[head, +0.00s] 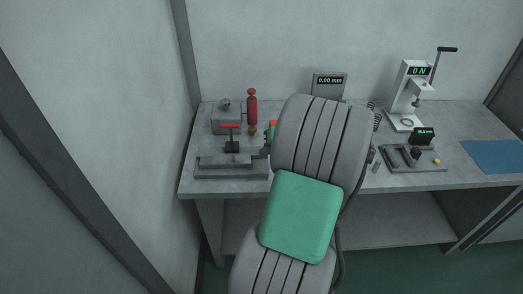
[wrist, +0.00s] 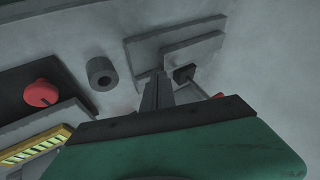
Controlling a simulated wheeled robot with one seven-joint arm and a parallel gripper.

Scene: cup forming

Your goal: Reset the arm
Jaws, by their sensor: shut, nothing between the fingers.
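My gripper (wrist: 157,92) shows in the wrist view as two dark fingers pressed together, with nothing between them. In the head view my grey arm with its green panel reaches over the middle of the workbench (head: 325,185) and hides most of the gripper. In the wrist view a small grey hollow cylinder (wrist: 102,73) is left of the fingers, apart from them. Stepped grey plates (wrist: 178,45) lie beyond the fingertips; I cannot tell whether they touch.
At the bench's left stand a grey machine (head: 227,122), a red cylinder (head: 252,108) and a low grey fixture (head: 232,165). A display (head: 328,82) is behind my arm. At right are a force press (head: 408,95), a tool tray (head: 410,158) and a blue mat (head: 495,156).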

